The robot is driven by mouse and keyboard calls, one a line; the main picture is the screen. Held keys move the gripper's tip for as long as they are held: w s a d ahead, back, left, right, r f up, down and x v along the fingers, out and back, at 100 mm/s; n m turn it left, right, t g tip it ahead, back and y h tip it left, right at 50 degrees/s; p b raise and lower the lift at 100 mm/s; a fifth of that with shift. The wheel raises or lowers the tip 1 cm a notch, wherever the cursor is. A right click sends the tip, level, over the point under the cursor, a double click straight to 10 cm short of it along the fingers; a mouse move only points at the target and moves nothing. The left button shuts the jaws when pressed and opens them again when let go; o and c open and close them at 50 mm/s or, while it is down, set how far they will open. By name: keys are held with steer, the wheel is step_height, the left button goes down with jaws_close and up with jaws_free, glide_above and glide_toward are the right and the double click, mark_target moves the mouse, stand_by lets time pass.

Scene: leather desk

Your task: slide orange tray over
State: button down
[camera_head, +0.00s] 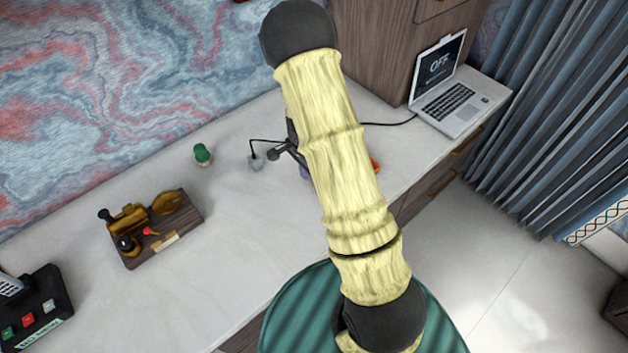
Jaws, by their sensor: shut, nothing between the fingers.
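The orange tray is almost wholly hidden behind my arm. Only a small orange piece (375,165), which may be its edge, shows just right of my arm on the desk. I cannot tell its full shape or how it lies. My gripper is not clearly visible; my pale yellow arm crosses the middle of the view and covers that area. I cannot tell whether my gripper touches the orange piece.
A dark jointed device (285,152) and a purple bit (305,172) show beside my arm. The white desk (225,240) also bears a green object (202,154), a wooden board (185,225) with tools, a button box (40,312) and a laptop (450,88). The front middle-left is clear.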

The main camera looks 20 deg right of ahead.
mark_target(306, 197)
step_height(306, 197, down, 10)
steer(key=shift+s+r+p, duration=0.1)
steer(key=shift+r+p, duration=0.05)
steer(key=shift+p, duration=0.7)
steer(key=d, duration=0.1)
steer(key=w+d+p, duration=0.1)
steer(key=d, duration=0.1)
steer(key=shift+w+d, duration=0.1)
steer(key=shift+d, duration=0.05)
steer(key=shift+w+d, duration=0.1)
steer(key=shift+d, duration=0.15)
